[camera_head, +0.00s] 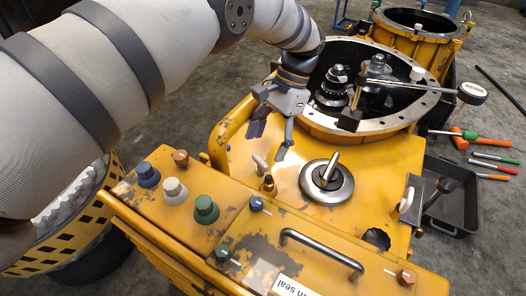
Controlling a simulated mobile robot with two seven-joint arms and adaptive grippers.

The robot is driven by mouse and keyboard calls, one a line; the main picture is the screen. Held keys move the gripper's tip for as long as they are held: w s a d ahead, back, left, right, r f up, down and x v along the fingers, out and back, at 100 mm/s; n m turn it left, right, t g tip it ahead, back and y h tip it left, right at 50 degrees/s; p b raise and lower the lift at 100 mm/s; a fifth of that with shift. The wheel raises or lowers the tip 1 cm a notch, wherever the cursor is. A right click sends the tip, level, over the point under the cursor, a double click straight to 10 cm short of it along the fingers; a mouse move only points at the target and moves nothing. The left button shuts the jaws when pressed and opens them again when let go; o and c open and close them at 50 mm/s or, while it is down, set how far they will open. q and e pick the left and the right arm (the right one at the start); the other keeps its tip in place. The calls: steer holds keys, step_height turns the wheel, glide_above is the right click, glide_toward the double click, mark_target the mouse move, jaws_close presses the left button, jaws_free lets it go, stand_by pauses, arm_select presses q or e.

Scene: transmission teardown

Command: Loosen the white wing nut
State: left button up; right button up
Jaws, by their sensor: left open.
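My left gripper (269,138) comes in from the upper left, points down and is open, its fingers spread above the yellow housing (383,160). Nothing shows between the fingers. A small pale, lever-like piece (260,162) stands on the housing just below the gripper, apart from it. A white flat piece (406,200) sits at the housing's right edge, well to the right of the gripper. Both are small, and I cannot tell for certain which is the white wing nut. My right gripper is not in view.
A control panel with coloured knobs (205,210) and a bar handle (322,250) lies in front. A round metal disc with a pin (327,183) is right of the gripper. A black tray (452,208) and tools lie right.

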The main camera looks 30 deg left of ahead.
arm_select(q)
steer(key=shift+v, duration=1.95)
